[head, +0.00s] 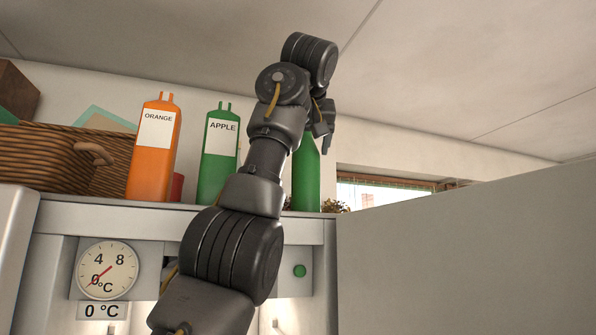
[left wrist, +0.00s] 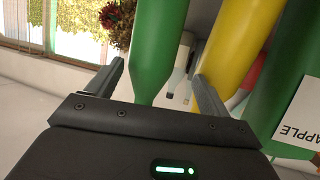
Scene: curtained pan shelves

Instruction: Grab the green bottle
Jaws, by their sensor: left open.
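A tall green bottle (head: 306,178) stands on top of the cabinet in the head view, partly hidden behind my left arm. In the left wrist view the green bottle (left wrist: 157,45) appears upside down, with its narrowing neck end between the two fingers. My left gripper (head: 323,136) is at the upper part of the bottle in the head view. In the left wrist view the gripper (left wrist: 158,74) has its fingers spread, one on each side of the bottle; I cannot tell whether either touches it. My right gripper is not in view.
A green APPLE carton (head: 218,165) and an orange ORANGE carton (head: 150,170) stand left of the bottle. A wicker basket (head: 50,160) is farther left. A yellow bottle (left wrist: 235,45) is close beside the green bottle in the wrist view. Plants (head: 334,206) and a window (head: 380,192) lie right.

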